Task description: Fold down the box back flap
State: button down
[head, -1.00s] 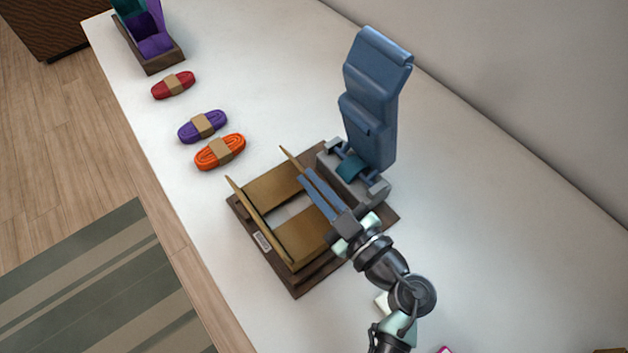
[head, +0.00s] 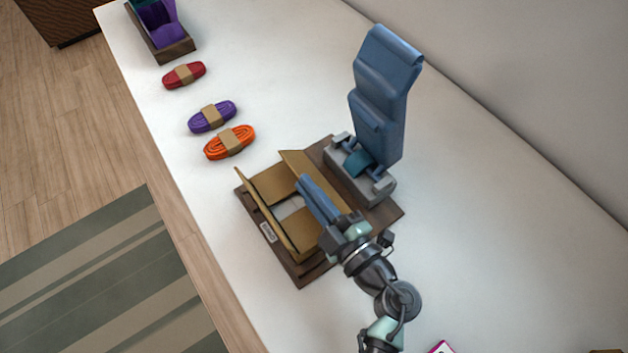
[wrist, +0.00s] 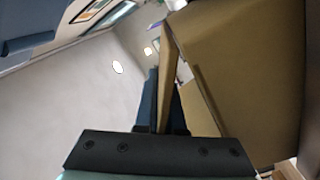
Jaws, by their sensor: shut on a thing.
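The open cardboard box (head: 301,256) sits on a dark wooden base (head: 310,272). Its two side flaps (head: 272,183) lie folded inward, with a pale gap between them. The front flap (head: 258,207) stands up along the left side. The back flap (head: 299,162) is tilted, beside the blue machine. My gripper (head: 304,184) is shut on the back flap, its blue fingers lying along it and hiding part of it. The wrist view shows the flap (wrist: 168,75) edge-on between the fingers.
A tall blue hinged device (head: 384,95) on a grey block stands close behind the box. Orange (head: 230,142), purple (head: 212,117) and red (head: 184,75) cord bundles lie farther up the table. A wooden tray (head: 172,50) is at the upper left.

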jog(key=shift+s+a+f+n+b, duration=0.15)
jog(key=shift+f+n, duration=0.15)
jog(key=shift+n, duration=0.4)
jog(key=shift+s+a+f+n+b, duration=0.15)
jog(key=shift+f+n, duration=0.15)
jog(key=shift+n, duration=0.4)
jog(key=shift+w, duration=0.1)
jog(key=c, duration=1)
grip_release()
jog(key=shift+c, duration=0.2)
jog(key=shift+f, duration=0.1)
